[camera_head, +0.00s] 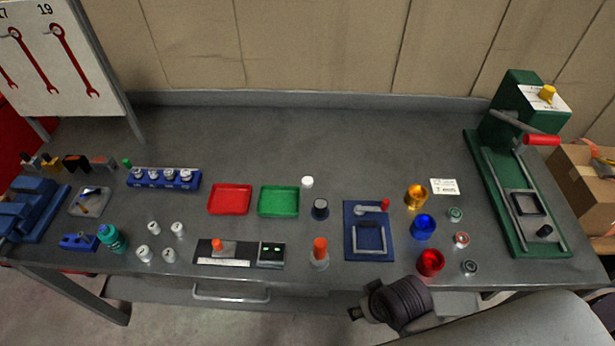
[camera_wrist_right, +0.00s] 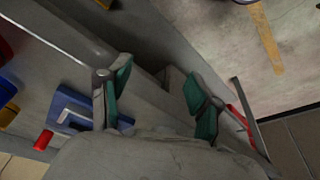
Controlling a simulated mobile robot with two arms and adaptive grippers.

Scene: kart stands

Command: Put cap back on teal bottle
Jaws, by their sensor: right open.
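The teal bottle (camera_head: 112,240) stands near the front left edge of the table, beside a small blue block; its top is too small to make out clearly. A small green piece (camera_head: 127,162), which may be the cap, is farther back by the blue rack's left end. A small white cap-like piece (camera_head: 307,182) stands mid-table. My right gripper (camera_wrist_right: 158,98) is open and empty in the wrist view, near the table's front edge, far to the right of the bottle. My left gripper is not in view.
Blue rack (camera_head: 165,188), red tray (camera_head: 230,212) and green tray (camera_head: 279,213) lie across the middle. White pots (camera_head: 168,255) stand right of the bottle. A blue fixture (camera_head: 349,252), coloured cups (camera_head: 422,235) and a green press (camera_head: 485,190) are right. The table's back strip is clear.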

